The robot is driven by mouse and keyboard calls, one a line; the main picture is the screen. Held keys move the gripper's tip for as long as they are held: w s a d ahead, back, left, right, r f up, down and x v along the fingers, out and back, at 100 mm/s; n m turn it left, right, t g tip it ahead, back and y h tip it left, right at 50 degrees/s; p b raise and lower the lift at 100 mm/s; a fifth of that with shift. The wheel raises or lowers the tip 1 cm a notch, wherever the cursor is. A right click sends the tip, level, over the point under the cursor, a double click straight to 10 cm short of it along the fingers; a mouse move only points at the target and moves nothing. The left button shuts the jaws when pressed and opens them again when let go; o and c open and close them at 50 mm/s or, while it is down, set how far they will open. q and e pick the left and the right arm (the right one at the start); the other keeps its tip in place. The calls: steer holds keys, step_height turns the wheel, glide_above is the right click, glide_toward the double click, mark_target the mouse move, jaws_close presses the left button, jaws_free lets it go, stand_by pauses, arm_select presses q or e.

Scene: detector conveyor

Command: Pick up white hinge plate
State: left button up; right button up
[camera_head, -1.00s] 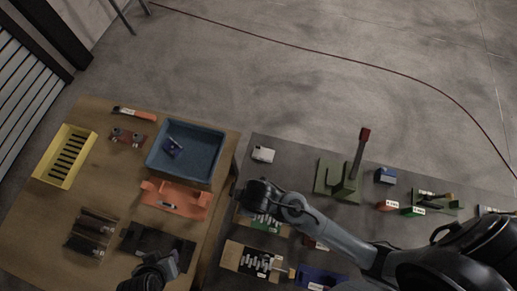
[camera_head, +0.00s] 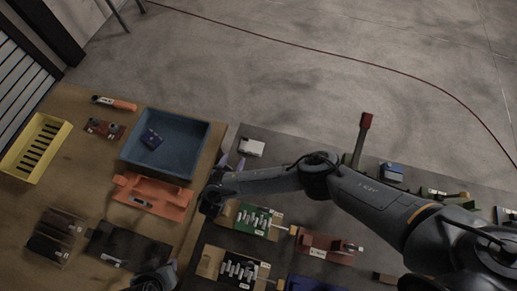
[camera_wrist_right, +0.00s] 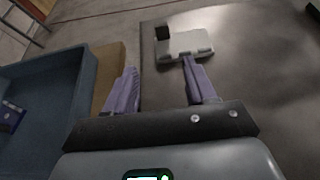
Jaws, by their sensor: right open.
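The white hinge plate (camera_head: 252,147) lies flat near the far left corner of the grey table. In the right wrist view the plate (camera_wrist_right: 185,46) lies beyond the fingertips, with a dark block at its upper left. My right gripper (camera_head: 231,163) is open and empty, just left of and in front of the plate. In the wrist view its purple fingers (camera_wrist_right: 160,67) are spread, and the right fingertip overlaps the plate's near edge; I cannot tell if they touch. My left gripper (camera_head: 155,279) is at the bottom edge, its fingers not clear.
A blue bin (camera_head: 165,143) and an orange tray (camera_head: 152,196) are on the wooden table to the left. A green fixture with a red-topped lever (camera_head: 364,128) stands to the right. Green (camera_head: 252,219) and black parts boards lie nearer.

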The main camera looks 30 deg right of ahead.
mark_target(245, 138)
steer(key=shift+w+d+f+b, duration=0.15)
steer(key=shift+w+d+b, duration=0.15)
steer(key=shift+d, duration=0.25)
steer(key=shift+w+d+f+b, duration=0.1)
steer(key=shift+w+d+b, duration=0.15)
steer(key=shift+d, duration=0.25)
steer(key=b+x, duration=0.2)
steer(key=x, duration=0.1)
steer(key=shift+w+a, duration=0.1)
steer(key=shift+w, duration=0.2)
steer(key=shift+w+d+f+b, duration=0.1)
steer(key=shift+w+d+b, duration=0.2)
steer(key=shift+d+b, duration=0.1)
steer(key=shift+w+d+f, duration=0.15)
steer(key=shift+w+d, duration=0.15)
steer(key=shift+d, duration=0.1)
steer(key=b+x, duration=0.1)
steer(key=x, duration=0.1)
steer(key=b+x, duration=0.2)
steer(key=shift+d+r, duration=0.15)
steer(key=shift+r, duration=0.1)
steer(key=shift+c, duration=0.6)
steer(key=shift+r, duration=0.1)
jaws_close()
